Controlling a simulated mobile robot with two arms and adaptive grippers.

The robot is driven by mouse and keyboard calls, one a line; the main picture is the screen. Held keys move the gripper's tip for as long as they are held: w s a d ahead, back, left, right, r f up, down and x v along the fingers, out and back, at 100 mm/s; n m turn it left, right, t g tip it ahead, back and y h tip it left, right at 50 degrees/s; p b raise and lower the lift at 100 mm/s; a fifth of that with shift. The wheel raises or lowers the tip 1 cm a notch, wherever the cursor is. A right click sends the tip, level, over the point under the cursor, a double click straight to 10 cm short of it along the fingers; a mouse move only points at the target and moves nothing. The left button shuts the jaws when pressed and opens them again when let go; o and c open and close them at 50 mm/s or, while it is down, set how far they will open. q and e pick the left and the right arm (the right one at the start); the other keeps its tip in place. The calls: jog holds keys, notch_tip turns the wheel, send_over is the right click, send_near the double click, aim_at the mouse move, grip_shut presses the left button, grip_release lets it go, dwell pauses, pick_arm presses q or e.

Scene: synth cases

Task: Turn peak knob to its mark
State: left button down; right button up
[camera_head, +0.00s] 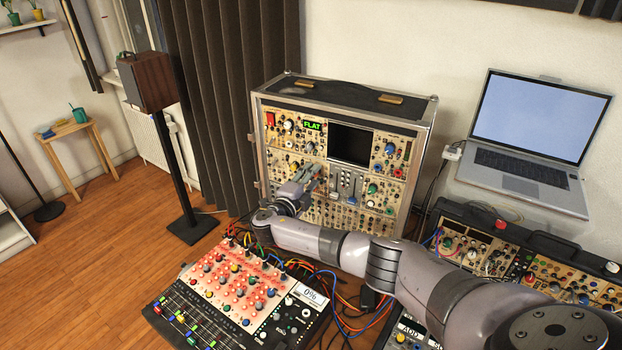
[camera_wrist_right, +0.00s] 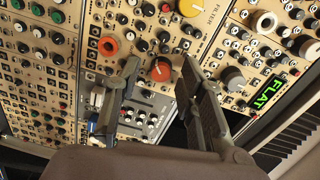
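The synth case (camera_head: 432,125) stands upright at the back, its cream panel full of knobs. My right gripper (camera_head: 309,176) is in front of the left-middle part of this panel. In the right wrist view my right gripper (camera_wrist_right: 159,66) is open, its two dark fingers apart. An orange-red knob (camera_wrist_right: 161,70) shows between the fingertips, with a gap on each side. Another orange knob (camera_wrist_right: 108,46) and a large yellow knob (camera_wrist_right: 191,7) are near it. The labels are too small to tell which knob is peak, and I cannot make out its mark. My left gripper is not in view.
A mixer (camera_head: 245,290) with cables lies in front. A laptop (camera_head: 530,135) and a second synth case (camera_head: 520,265) are at the right. Wooden floor is free at the left.

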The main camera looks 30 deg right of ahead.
jog(key=v, duration=1.2)
dwell(0.5)
